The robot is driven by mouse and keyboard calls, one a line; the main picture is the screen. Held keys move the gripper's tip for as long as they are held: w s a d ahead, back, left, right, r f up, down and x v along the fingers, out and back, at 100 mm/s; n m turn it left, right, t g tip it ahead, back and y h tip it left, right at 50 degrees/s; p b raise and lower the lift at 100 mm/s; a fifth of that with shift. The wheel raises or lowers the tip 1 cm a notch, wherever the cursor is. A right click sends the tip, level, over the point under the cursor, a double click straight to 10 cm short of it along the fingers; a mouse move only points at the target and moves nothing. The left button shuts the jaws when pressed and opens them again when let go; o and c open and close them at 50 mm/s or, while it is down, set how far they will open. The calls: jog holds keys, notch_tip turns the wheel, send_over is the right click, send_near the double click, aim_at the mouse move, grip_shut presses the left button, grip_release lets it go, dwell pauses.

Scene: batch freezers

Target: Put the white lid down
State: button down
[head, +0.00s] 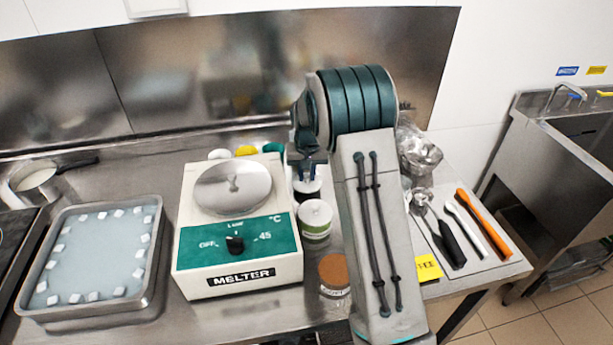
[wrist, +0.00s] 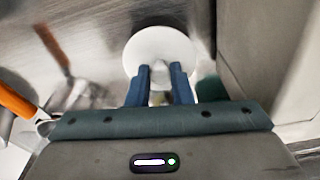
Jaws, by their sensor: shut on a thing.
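The white lid (wrist: 150,47) shows in the wrist view as a round disc with a small knob. My gripper (wrist: 160,76) is shut on that knob with its blue fingers on both sides. In the head view my gripper (head: 308,170) is just right of the melter, behind a jar with a white top and green label (head: 315,228). The lid (head: 306,186) shows there as a pale patch under the fingers. Something dark is below it, and I cannot tell whether the lid touches it. My arm hides part of this area.
The melter (head: 240,281) with its round metal cover (head: 232,187) stands to the left. Small tubs with white, yellow and green tops stand behind it. An orange-brown topped jar (head: 335,272) is in front. Utensils (head: 468,228) and a yellow note (head: 428,267) are on the right.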

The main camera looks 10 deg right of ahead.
jog(key=shift+f, duration=1)
jog(key=shift+f, duration=0.15)
jog(key=c, duration=1.3)
grip_release()
